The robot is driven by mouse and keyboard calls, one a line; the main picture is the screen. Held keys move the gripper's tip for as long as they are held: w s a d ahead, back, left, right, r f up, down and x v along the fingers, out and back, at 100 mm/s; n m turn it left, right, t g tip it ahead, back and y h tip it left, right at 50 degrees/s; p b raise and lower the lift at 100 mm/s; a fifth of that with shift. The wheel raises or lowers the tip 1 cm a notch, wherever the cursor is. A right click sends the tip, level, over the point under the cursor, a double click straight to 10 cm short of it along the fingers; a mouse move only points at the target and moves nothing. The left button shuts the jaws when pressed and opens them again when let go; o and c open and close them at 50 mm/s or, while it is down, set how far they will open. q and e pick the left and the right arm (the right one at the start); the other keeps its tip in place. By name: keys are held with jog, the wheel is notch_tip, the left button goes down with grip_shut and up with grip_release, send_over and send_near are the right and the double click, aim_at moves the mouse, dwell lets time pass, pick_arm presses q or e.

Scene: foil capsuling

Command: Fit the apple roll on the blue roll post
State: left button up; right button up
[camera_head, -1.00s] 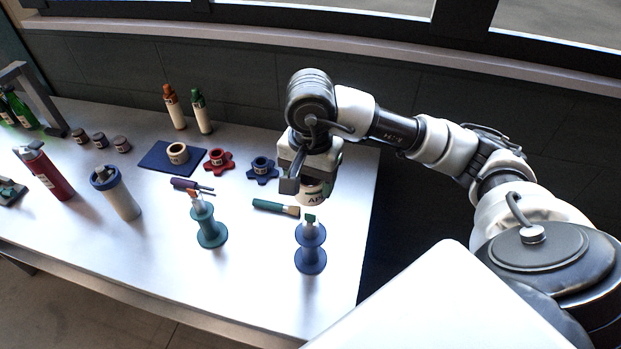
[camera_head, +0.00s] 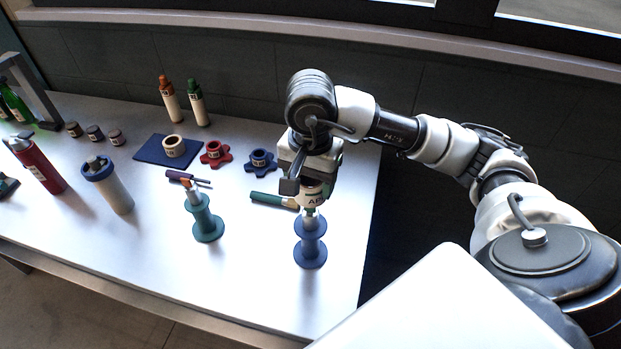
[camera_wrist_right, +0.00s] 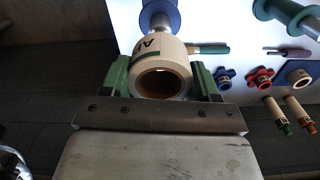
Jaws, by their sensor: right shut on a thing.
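The blue roll post (camera_head: 310,245) is a spool-shaped stand, upright near the table's right front. The roll is at the post's top end, in line with it in the head view. I cannot tell whether the post tip is inside the hole. My left gripper is not in view.
A teal post (camera_head: 205,220) stands to the left. A green-handled tool (camera_head: 270,199) lies close behind the blue post. Blue (camera_head: 261,161) and red (camera_head: 215,153) star-shaped pieces and a navy mat (camera_head: 150,153) with a cream ring (camera_head: 174,146) lie farther back.

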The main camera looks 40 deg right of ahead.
aim_at(311, 213)
jog(key=shift+b, duration=0.4)
jog(key=shift+b, duration=0.45)
dwell(1.1)
jog(key=shift+b, duration=0.3)
jog(key=shift+f, duration=0.2)
jog(key=shift+f+b, duration=0.3)
jog(key=shift+b, duration=0.2)
jog(key=shift+f+b, duration=4.3)
jog(key=shift+b, duration=0.4)
jog(key=o, duration=1)
